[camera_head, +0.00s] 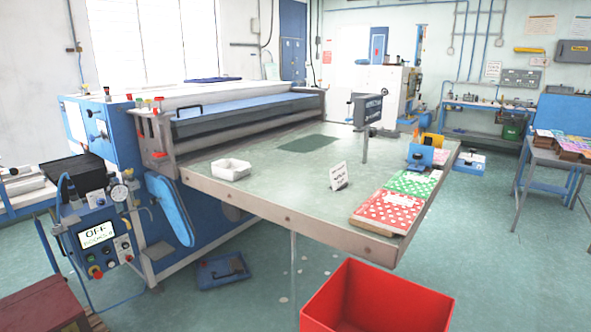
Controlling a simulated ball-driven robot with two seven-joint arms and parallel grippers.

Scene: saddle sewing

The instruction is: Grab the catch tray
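No label marks a catch tray, and I cannot tell for sure which thing it is. Neither of my grippers is in view.
A large red open bin (376,300) stands at the front. Polka-dot stacks (382,211) line the table's right edge.

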